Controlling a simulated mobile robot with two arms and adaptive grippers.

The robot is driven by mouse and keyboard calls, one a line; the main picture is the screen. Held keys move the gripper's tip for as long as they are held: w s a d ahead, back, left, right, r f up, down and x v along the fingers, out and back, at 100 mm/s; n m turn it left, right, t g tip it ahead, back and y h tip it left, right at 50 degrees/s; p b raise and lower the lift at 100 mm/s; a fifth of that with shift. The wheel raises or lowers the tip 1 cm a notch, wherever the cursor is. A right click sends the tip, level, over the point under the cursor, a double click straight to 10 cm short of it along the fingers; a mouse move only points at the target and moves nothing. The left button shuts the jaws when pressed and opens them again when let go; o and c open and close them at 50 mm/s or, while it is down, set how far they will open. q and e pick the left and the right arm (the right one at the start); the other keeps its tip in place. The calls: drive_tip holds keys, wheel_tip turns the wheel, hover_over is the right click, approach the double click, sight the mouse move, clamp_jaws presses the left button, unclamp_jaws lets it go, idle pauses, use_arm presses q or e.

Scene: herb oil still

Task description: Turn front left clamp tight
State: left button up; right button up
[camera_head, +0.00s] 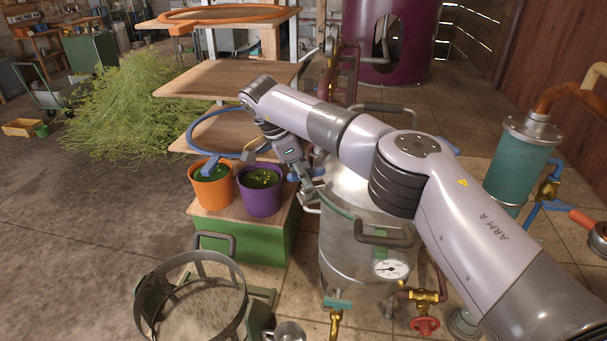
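The metal still pot (345,245) stands right of centre, with a pressure gauge (390,269) on its front. My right arm reaches across the pot from the lower right and hides much of its lid and rim. My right gripper (311,196) points down at the pot's left upper edge. A small blue part (308,173), perhaps a clamp handle, shows beside the fingers. I cannot tell whether they touch it or whether they are open or shut. The clamp itself is mostly hidden. My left gripper is not in view.
An orange pot (211,190) and a purple pot (260,200) stand on a green box (250,244) close left of my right gripper. A round basket (192,312) is at the front left. A teal vessel (516,170) with pipes stands at right.

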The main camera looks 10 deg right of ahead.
drive_tip(key=o, duration=0.4)
drive_tip(key=v, duration=1.2)
